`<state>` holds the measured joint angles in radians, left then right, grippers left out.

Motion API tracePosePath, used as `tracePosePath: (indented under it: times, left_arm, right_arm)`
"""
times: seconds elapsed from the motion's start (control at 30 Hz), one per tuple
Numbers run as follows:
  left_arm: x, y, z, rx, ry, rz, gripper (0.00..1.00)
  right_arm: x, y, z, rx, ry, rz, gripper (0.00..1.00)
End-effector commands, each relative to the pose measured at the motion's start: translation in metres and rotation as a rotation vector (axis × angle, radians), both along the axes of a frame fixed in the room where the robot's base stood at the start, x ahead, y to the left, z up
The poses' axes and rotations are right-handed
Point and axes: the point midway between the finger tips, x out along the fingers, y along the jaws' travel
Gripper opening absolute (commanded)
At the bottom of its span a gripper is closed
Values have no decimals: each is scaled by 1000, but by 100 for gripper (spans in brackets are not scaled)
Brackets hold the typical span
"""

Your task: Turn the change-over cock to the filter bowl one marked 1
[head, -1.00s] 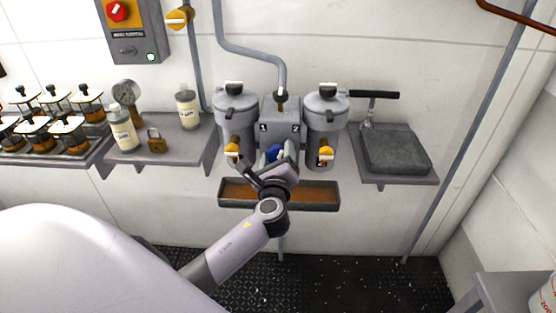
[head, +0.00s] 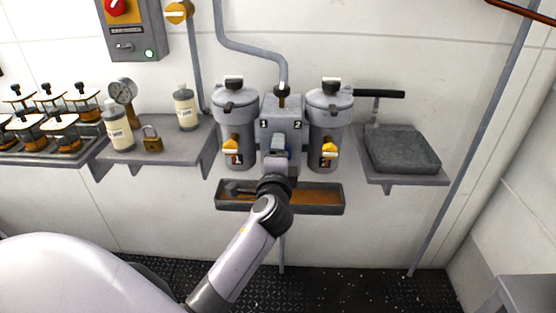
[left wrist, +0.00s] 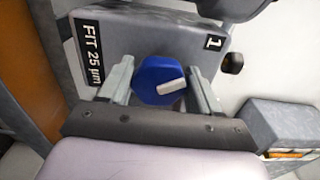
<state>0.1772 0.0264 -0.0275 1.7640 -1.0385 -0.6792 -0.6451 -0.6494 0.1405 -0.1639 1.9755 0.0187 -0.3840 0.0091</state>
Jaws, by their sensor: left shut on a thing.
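The change-over cock is a blue knob (left wrist: 155,80) with a white pointer bar, on the front of the grey block (head: 281,106) between two filter bowls. My left gripper (head: 278,155) is at it, a finger on each side of the knob, shut on it. In the left wrist view the pointer lies toward the right, and the block's 1 plate (left wrist: 213,42) shows to the upper right. Filter bowl 1 (head: 236,108) is on the left and filter bowl 2 (head: 326,110) on the right. The gripper hides most of the knob in the head view. My right gripper is out of view.
A drip tray (head: 333,198) hangs just below, behind my left wrist. Each bowl has an orange tap low in front. A left shelf (head: 180,148) holds bottles, a gauge and a padlock. A right shelf (head: 418,179) holds a grey slab (head: 403,155).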

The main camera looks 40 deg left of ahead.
Motion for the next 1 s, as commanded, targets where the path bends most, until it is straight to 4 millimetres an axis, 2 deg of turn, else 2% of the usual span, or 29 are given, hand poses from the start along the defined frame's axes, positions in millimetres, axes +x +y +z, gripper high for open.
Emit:
tracePosePath:
  times: [0.4, 1.0]
  left_arm:
    - [0, 0, -3, -181, -109, 1, 32]
    - [0, 0, -2, -212, -127, 2, 32]
  right_arm:
    - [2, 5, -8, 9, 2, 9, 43]
    - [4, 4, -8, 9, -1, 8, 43]
